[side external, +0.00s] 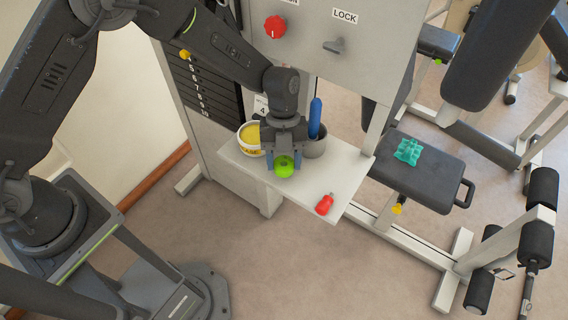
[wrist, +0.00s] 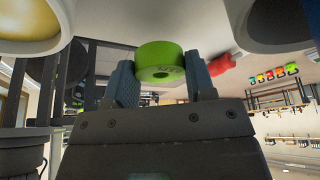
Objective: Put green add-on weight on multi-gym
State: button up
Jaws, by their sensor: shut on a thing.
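The green add-on weight (side external: 284,166) is a small bright green disc with a hole in its middle. My gripper (side external: 283,163) is over the grey shelf and shut on the weight. In the wrist view the weight (wrist: 160,63) sits between the two blue-grey fingers (wrist: 163,82). I cannot tell whether the weight touches the shelf or is slightly above it. The multi-gym (side external: 330,65) is the grey frame behind the shelf, with a black numbered weight stack (side external: 205,85) at its left. My wrist hides part of the shelf's back.
On the shelf (side external: 290,192) stand a yellow-filled tub (side external: 249,138), a grey cup (side external: 316,147) with a blue item (side external: 315,117), and a red object (side external: 325,204) near the front right corner. A padded bench (side external: 425,178) with a teal spiky block (side external: 408,151) is to the right.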

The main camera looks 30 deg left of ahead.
jog(key=shift+f, duration=1.25)
jog(key=shift+f, duration=0.1)
jog(key=o, duration=1.1)
jog(key=shift+c, duration=0.2)
